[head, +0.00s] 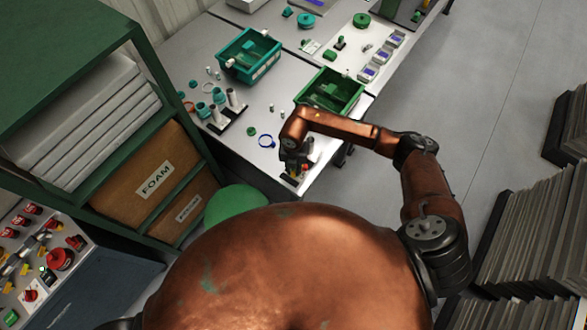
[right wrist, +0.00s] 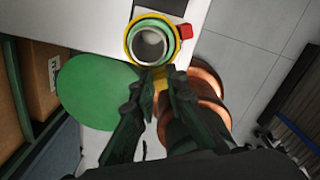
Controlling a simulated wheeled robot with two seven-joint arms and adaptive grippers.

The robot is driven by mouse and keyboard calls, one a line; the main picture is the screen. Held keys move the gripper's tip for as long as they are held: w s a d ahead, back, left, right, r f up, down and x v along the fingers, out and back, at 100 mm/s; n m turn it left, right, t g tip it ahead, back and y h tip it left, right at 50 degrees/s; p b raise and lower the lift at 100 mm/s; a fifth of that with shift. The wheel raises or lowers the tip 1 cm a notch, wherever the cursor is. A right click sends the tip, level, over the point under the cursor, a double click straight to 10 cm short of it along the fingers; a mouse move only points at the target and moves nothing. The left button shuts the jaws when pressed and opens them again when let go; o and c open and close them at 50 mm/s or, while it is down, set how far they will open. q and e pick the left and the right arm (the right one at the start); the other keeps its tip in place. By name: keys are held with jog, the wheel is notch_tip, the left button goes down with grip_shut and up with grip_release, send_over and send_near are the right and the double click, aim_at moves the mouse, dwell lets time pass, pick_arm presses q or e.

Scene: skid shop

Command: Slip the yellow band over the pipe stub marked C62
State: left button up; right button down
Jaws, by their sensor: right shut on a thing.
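The yellow band (right wrist: 128,43) shows in the right wrist view as a ring with a red tab (right wrist: 185,32) on its right side. A grey open-topped pipe stub (right wrist: 150,45) with a green ring around it shows inside the band. The band appears around the stub from above; its height on it I cannot tell. My right gripper (right wrist: 160,82) is shut on the near side of the band. In the head view my right gripper (head: 293,172) is at the bench's near corner and mostly hides the stub. My left gripper is out of view.
A teal bin (head: 249,55) and a green bin (head: 331,90) stand on the bench, left of and beyond my right arm. A green shelf unit stands at left.

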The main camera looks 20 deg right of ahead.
jog(key=shift+f+b, duration=0.55)
jog(key=shift+f, duration=0.45)
dwell(0.5)
jog(key=c, duration=1.8)
grip_release()
jog(key=shift+c, duration=0.2)
jog(key=shift+o, duration=0.4)
jog(key=o, duration=0.3)
jog(key=shift+r, duration=0.1)
notch_tip(320, 180, up, 11)
jog(key=p, duration=0.7)
jog(key=shift+a, duration=0.1)
